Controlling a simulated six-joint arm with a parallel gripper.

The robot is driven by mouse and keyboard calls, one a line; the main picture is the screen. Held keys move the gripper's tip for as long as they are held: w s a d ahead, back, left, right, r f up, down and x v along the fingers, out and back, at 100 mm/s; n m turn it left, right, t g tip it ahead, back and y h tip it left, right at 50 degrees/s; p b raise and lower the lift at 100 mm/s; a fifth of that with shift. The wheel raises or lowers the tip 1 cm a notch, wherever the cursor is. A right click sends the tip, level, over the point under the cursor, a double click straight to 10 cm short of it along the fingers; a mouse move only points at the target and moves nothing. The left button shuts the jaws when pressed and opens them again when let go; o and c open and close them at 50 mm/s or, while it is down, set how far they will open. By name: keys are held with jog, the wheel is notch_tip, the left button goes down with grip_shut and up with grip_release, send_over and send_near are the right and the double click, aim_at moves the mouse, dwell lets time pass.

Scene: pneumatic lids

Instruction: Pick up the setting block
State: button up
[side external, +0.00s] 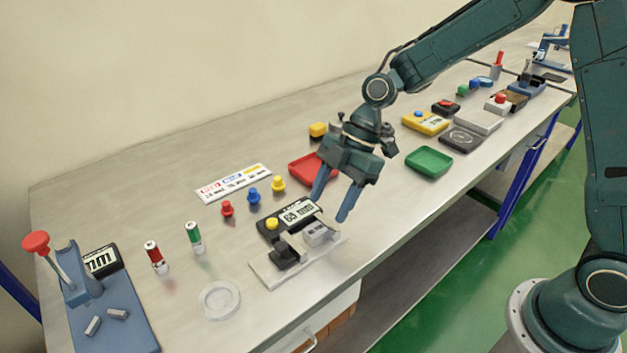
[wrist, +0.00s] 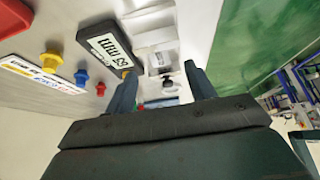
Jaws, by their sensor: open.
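The setting block, as far as I can tell, is the small light grey block (side external: 316,233) on the pale plate of a measuring station near the table's front edge. What looks like the same block shows in the wrist view (wrist: 160,59), ahead of the fingers. My gripper (side external: 329,208) is open and points down just above the block, with nothing between its fingers. In the wrist view the two fingers (wrist: 160,75) are spread wide. A black digital display (side external: 294,215) with a yellow knob stands behind the block, and a black clamp-like part (side external: 287,251) is at its left.
Red, blue and yellow knobs (side external: 253,197) stand behind the station. A clear round dish (side external: 220,299) lies at the front left, near a blue press (side external: 85,285). A red tray (side external: 304,170) and a green tray (side external: 429,162) lie farther back.

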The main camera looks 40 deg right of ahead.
aim_at(316, 229)
jog(key=shift+a+f, duration=0.1)
jog(key=shift+f, duration=0.05)
jog(key=shift+x, duration=2.6)
grip_shut()
